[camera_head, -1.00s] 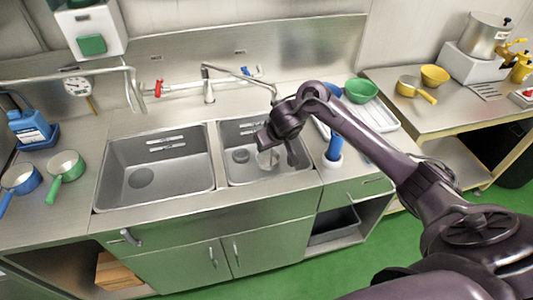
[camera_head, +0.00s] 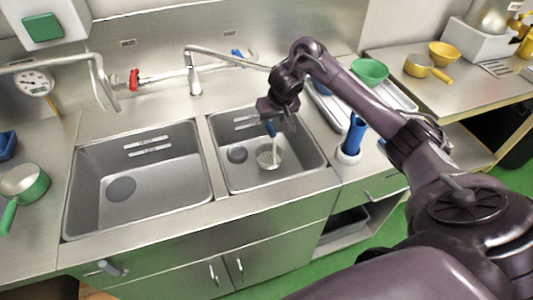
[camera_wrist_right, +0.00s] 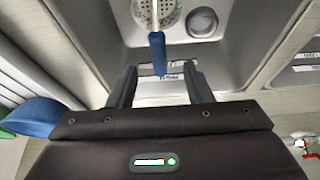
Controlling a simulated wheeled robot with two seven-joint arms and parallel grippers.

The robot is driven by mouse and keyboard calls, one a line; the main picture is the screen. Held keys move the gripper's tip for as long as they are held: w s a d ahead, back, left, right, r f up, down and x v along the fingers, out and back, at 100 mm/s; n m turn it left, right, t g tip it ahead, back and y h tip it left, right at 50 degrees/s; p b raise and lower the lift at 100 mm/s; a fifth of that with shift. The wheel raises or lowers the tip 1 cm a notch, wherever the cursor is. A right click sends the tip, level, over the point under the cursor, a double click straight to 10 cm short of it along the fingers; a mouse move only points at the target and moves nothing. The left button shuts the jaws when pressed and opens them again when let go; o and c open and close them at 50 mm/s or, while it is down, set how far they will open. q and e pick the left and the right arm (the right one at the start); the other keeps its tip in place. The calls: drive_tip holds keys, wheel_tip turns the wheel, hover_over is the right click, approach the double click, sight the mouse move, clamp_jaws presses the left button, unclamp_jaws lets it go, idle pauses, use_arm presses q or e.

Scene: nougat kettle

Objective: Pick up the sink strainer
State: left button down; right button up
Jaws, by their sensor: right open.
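The sink strainer has a round perforated metal bowl (camera_head: 269,158) resting in the right sink basin (camera_head: 228,181). Its blue handle (camera_head: 270,128) points up from the bowl towards my right gripper (camera_head: 278,114). In the right wrist view the bowl (camera_wrist_right: 158,13) is at the top edge, partly cut off, and the blue handle (camera_wrist_right: 157,52) points down towards the gap between the open fingers (camera_wrist_right: 161,84). The fingers stand on either side of the handle's line, with clear space on both sides. I see no contact. My left gripper is not in view.
The tap (camera_head: 194,75) stands behind the basins, its spout reaching towards my right arm. A white holder (camera_head: 348,156) with a blue-handled tool stands right of the sink. A green bowl (camera_head: 369,71) sits behind my arm. The left basin (camera_head: 138,190) is empty.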

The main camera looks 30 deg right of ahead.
sight(270, 127)
drive_tip(key=x, duration=0.7)
drive_tip(key=shift+w+d+r, duration=0.1)
drive_tip(key=shift+w+d, duration=0.1)
drive_tip(key=shift+w, duration=0.15)
drive_tip(key=shift+s, duration=0.1)
clamp_jaws()
drive_tip(key=shift+r, duration=0.1)
